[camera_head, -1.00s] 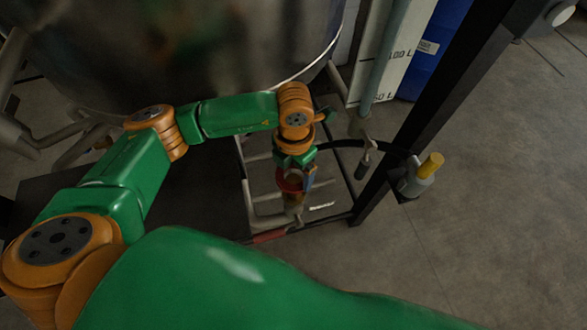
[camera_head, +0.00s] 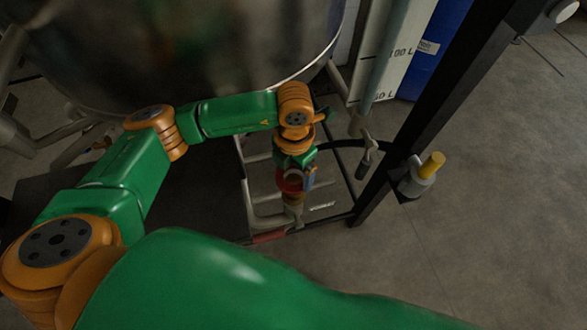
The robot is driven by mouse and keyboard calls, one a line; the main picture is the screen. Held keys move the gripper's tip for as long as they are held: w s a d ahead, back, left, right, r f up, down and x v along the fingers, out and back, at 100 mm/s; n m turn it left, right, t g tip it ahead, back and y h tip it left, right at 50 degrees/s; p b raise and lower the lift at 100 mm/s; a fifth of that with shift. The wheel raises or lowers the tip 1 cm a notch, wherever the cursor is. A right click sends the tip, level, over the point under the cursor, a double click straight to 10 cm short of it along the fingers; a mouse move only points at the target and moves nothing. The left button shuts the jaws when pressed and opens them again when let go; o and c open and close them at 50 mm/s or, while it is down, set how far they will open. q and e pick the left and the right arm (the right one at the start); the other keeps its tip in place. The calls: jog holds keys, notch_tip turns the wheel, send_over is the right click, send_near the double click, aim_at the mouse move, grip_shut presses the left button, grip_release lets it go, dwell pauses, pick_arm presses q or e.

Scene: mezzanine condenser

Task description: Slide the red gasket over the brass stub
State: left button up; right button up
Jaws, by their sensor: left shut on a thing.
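My left arm reaches in from the left, and its left gripper (camera_head: 295,180) points down near the middle of the view. It is shut on the red gasket (camera_head: 289,184), which shows as a small dark red patch at the fingers. The brass stub (camera_head: 293,199) stands as a short brownish piece directly below the gasket. The gasket looks in line with the stub's top. The fingers hide part of both, so I cannot tell whether the gasket is around the stub or just above it. My right gripper is not in view.
A large metal vessel (camera_head: 190,50) fills the top left. A dark frame post (camera_head: 425,110) stands to the right, with a yellow-capped fitting (camera_head: 431,166) beside it. Pale pipes (camera_head: 247,205) surround the stub. Open floor (camera_head: 500,200) lies at the right.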

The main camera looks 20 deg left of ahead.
aim_at(294, 189)
pick_arm(q)
jog(key=shift+f+b, duration=4.3)
jog(key=shift+f, duration=0.2)
jog(key=o, duration=1)
jog(key=shift+r, duration=3.65)
